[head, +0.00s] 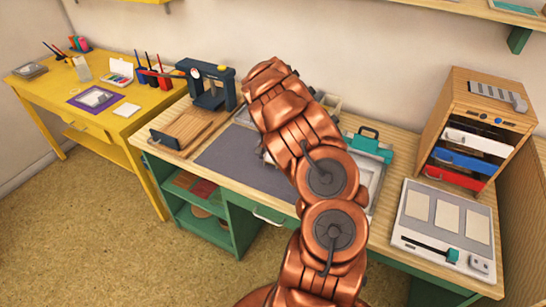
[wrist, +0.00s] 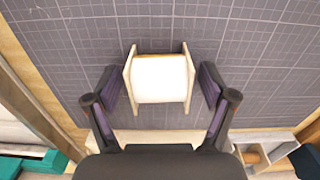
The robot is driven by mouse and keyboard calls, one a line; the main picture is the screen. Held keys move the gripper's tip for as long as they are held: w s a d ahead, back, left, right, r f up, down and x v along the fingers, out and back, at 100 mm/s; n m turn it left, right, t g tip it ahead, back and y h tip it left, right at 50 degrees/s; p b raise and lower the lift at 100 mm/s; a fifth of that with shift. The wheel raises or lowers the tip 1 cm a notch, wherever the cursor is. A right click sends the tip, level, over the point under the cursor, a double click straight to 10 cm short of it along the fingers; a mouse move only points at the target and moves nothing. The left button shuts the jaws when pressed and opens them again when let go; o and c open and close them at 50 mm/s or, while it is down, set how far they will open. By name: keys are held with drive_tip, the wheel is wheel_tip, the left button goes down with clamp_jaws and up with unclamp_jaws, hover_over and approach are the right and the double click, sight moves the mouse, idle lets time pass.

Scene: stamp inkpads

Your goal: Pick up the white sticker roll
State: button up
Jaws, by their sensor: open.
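The white sticker roll (wrist: 160,78) shows in the wrist view, set between two pale side plates of a small holder on a dark grey gridded mat (wrist: 60,35). My gripper (wrist: 160,92) is open, with one finger to the left of the roll and one to the right. Neither finger visibly touches the roll or the side plates. In the head view my copper arm hides the roll and my gripper. The mat (head: 235,160) shows there to the left of the arm.
Teal-handled equipment (head: 368,146) stands right of my arm, with a drawer cabinet (head: 460,95) and a white panel (head: 440,222) farther right. A dark press (head: 208,88) stands at the back left.

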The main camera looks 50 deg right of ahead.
drive_tip(key=shift+c, duration=0.3)
drive_tip(key=c, duration=1.2)
